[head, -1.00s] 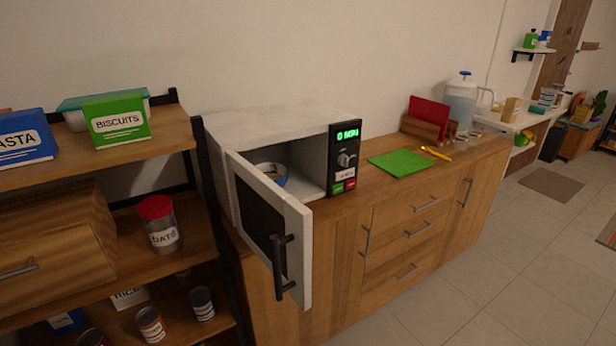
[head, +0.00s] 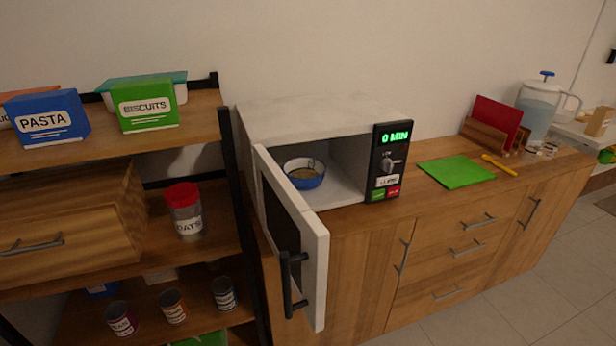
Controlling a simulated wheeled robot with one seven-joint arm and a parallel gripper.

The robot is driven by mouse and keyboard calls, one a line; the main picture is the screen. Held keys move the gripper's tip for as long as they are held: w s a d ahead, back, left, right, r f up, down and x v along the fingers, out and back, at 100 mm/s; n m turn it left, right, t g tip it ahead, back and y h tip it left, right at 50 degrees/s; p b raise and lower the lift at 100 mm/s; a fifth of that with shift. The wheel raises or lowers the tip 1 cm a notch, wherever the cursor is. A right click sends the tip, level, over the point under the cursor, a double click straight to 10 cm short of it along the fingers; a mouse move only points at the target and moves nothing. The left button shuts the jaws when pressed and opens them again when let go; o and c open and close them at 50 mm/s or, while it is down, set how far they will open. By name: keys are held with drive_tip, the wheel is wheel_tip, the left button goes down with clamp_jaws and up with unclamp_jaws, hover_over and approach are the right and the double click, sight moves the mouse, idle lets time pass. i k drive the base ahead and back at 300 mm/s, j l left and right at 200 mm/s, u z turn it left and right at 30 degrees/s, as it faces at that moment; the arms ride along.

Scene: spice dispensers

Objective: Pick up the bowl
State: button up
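A blue bowl (head: 309,183) with brownish contents sits inside the microwave (head: 300,125), on its floor. A thin utensil or handle seems to show at the bowl's rim, too small to tell. The microwave stands on a wooden counter, and its door (head: 296,240) is swung open toward the front left. The cavity's left part is hidden behind the door. My gripper is not in view.
A shelf unit with an oats jar (head: 187,211), a pasta box (head: 46,118) and a biscuits box (head: 145,104) stands left of the microwave. A green board (head: 456,171) lies to its right. The floor (head: 540,280) at the right is clear.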

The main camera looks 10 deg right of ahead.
sight(306, 175)
drive_tip(key=i+l+u, duration=0.25)
drive_tip(key=i+l, duration=0.15)
drive_tip(key=l, duration=0.2)
drive_tip(key=i+l+u, duration=0.3)
drive_tip(key=l, duration=0.35)
drive_tip(key=i+l+u, duration=0.1)
drive_tip(key=i+l, duration=0.15)
drive_tip(key=i+l+u, duration=0.15)
drive_tip(key=l, duration=0.35)
